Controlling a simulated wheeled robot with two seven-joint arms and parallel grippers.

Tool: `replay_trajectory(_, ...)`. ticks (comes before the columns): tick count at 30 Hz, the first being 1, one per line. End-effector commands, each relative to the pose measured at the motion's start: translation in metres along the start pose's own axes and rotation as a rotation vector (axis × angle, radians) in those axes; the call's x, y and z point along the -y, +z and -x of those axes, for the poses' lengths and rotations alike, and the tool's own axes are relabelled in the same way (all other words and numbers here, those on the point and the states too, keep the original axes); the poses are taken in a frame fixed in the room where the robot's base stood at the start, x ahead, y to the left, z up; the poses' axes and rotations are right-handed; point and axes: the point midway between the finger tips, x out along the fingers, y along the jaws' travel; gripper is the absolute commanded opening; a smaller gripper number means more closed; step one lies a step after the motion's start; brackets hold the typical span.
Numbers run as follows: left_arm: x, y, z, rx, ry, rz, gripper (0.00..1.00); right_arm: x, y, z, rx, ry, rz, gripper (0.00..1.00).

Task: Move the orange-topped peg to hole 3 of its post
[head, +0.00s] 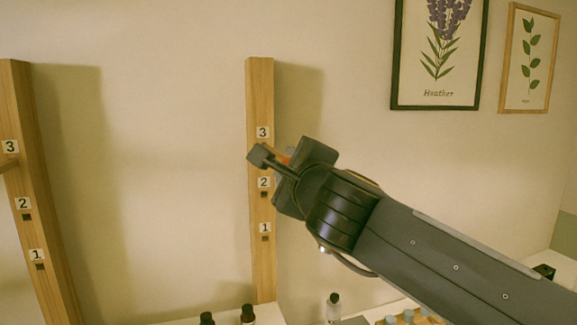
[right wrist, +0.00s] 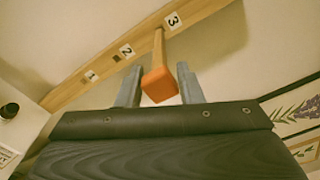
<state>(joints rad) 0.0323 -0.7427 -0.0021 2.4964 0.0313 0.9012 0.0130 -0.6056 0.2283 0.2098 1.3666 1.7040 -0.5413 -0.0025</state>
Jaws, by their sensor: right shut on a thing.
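The orange-topped peg (right wrist: 158,86) is a wooden stick with an orange end, held between the two fingers of my right gripper (right wrist: 158,84). In the head view my right gripper (head: 286,160) is in front of the middle wooden post (head: 261,95), between its labels 3 and 2, with a bit of orange showing between its fingers. In the right wrist view the peg's far end meets the post (right wrist: 205,8) just beside label 3, where hole 3 is. How deep it sits cannot be told. Holes 2 and 1 look empty. My left gripper is not in view.
Another numbered post (head: 22,120) stands at the left, with a peg (head: 8,163) by its label 3. Framed prints (head: 440,55) hang on the wall at the right.

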Motion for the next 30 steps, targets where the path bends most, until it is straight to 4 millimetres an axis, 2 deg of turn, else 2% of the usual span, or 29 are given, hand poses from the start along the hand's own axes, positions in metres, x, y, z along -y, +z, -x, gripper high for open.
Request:
replay_trajectory(10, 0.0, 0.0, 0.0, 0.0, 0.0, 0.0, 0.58, 0.0, 0.0, -0.002, -0.001, -0.001, 0.006, 0.1)
replay_trajectory(30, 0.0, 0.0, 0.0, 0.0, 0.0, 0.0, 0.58, 0.0, 0.0, -0.019, 0.0, 0.0, 0.005, 0.1)
